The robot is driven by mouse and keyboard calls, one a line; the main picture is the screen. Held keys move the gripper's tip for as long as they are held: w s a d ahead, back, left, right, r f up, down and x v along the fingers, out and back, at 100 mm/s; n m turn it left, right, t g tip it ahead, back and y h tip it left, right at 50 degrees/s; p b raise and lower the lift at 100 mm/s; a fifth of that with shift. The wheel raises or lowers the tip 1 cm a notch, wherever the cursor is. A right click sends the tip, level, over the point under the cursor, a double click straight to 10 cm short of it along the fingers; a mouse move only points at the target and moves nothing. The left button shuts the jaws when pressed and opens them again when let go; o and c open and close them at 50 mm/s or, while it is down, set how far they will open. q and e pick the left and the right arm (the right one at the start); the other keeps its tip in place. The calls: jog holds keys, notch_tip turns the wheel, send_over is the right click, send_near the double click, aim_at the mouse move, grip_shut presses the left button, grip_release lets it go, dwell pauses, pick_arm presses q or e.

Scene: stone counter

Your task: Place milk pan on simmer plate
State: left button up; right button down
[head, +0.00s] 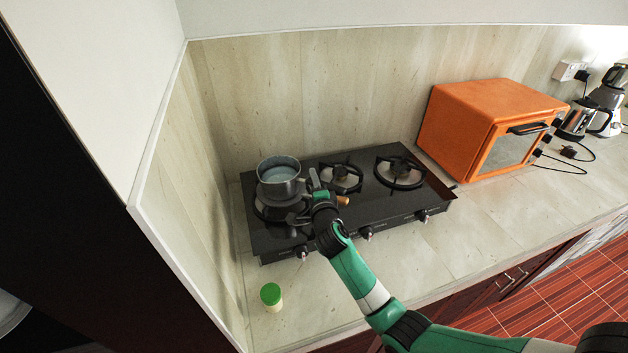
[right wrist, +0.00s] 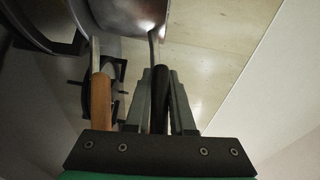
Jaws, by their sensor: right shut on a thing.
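The milk pan (head: 279,170) is a small grey metal pot, upright over the left burner of the stove. My right gripper (head: 304,195) comes in from the right and is shut on the pan's dark handle (right wrist: 160,88), with a finger on each side. The pan's metal side (right wrist: 132,14) shows at the top of the right wrist view. A wooden handle (head: 343,201), apparently the simmer plate's, sticks out beside my gripper; it also shows in the right wrist view (right wrist: 101,102). The plate is mostly hidden under the pan, and I cannot tell whether they touch. My left gripper is out of view.
The black stove (head: 375,215) has two bare burners to the right. A green-lidded jar (head: 271,296) stands in front of it. An orange oven (head: 480,125) and a kettle (head: 577,120) stand at the right. A wall closes off the left side. The front counter is mostly clear.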

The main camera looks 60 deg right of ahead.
jog(key=c, duration=1.1)
grip_release()
jog(key=shift+c, duration=0.2)
jog(key=o, duration=0.4)
jog(key=shift+c, duration=0.2)
jog(key=v, duration=1.2)
jog(key=shift+r, duration=0.1)
